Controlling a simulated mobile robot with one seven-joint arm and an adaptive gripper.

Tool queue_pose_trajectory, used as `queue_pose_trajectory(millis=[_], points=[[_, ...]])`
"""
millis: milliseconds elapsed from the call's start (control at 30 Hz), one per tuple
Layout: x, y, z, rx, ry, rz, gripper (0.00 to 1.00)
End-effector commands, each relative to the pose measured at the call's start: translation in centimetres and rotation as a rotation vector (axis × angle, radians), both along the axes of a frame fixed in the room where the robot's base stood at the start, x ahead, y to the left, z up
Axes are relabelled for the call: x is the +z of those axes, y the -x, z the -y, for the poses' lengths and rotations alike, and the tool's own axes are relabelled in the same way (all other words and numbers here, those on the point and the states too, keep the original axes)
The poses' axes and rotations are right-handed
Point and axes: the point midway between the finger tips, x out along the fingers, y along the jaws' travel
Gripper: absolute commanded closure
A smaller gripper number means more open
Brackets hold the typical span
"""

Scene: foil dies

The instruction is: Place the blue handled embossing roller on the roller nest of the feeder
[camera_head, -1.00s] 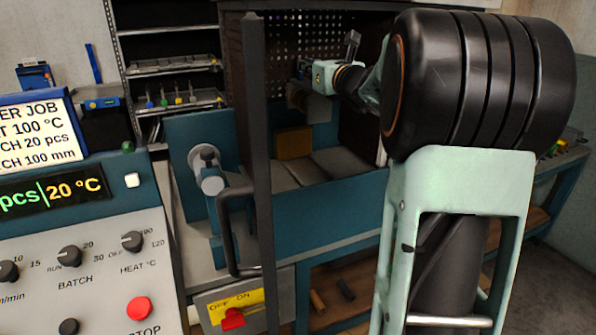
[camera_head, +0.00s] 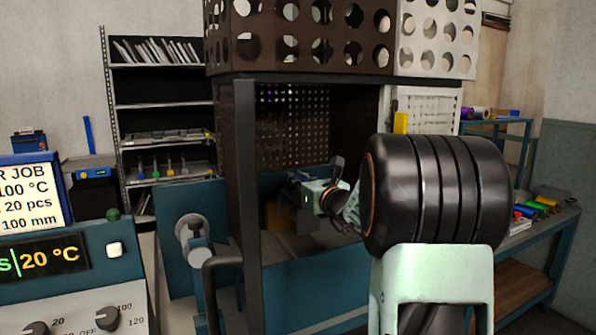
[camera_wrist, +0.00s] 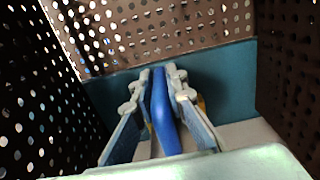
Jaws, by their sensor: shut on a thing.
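The blue handle (camera_wrist: 163,115) of the embossing roller stands between the two fingers of my gripper (camera_wrist: 158,76) in the wrist view, and the gripper is shut on it. The roller's far end is hidden or too small to make out. In the head view my gripper (camera_head: 303,182) is small and dark, inside the guarded bay of a teal machine (camera_head: 318,285) that looks like the feeder. The black arm joint covers part of that bay. I cannot pick out the roller nest in either view.
Perforated guard panels (camera_wrist: 160,35) enclose the gripper at the back and both sides. A dark post (camera_head: 246,200) stands at the bay's front left. A control console (camera_head: 70,265) is at left. A bench with several coloured rollers (camera_head: 540,206) is at right.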

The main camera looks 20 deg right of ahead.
Motion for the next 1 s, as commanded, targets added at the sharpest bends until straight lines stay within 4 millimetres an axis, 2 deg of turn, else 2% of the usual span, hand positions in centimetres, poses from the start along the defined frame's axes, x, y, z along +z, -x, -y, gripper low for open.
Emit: queue_pose_trajectory(millis=[67,400,733,767,800,900,1000], points=[[0.1,0.0,-0.1,0.002,0.001,0.011,1.0],[-4.8,-0.1,0.0,0.002,0.0,0.01,1.0],[-5.5,0.0,0.0,0.002,0.002,0.012,1.0],[-6.1,0.0,0.0,0.0,-0.001,0.001,0.87],[-6.1,0.0,0.0,0.0,-0.001,0.001,0.82],[-6.1,0.0,0.0,0.0,-0.001,0.001,0.71],[-6.0,0.0,0.0,0.0,-0.001,0.001,0.7]])
